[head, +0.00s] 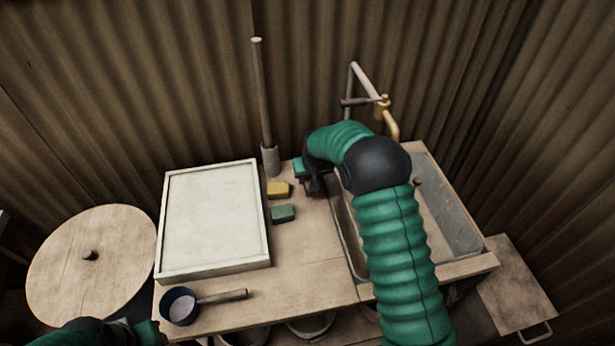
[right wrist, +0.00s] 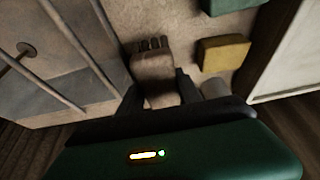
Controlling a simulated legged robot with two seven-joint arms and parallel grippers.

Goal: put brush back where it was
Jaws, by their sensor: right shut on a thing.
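The brush (right wrist: 153,72) is a pale brown block with short dark bristles at its far end. It sits between the two dark fingers of my right gripper (right wrist: 160,90), which is shut on it. In the head view my right gripper (head: 315,187) is over the worktop strip beside the sink's left rim, and the brush is mostly hidden there. I cannot tell whether the brush touches the worktop. My left arm shows only as a dark green part at the bottom left of the head view; its gripper's fingers are not discernible.
A yellow block (head: 278,189) and a green block (head: 283,213) lie left of my right gripper. A white framed tray (head: 212,270) lies further left. A pole (head: 262,100) stands behind. The sink (head: 455,215) with its tap (head: 390,120) is right. A blue pan (head: 180,306) sits in front.

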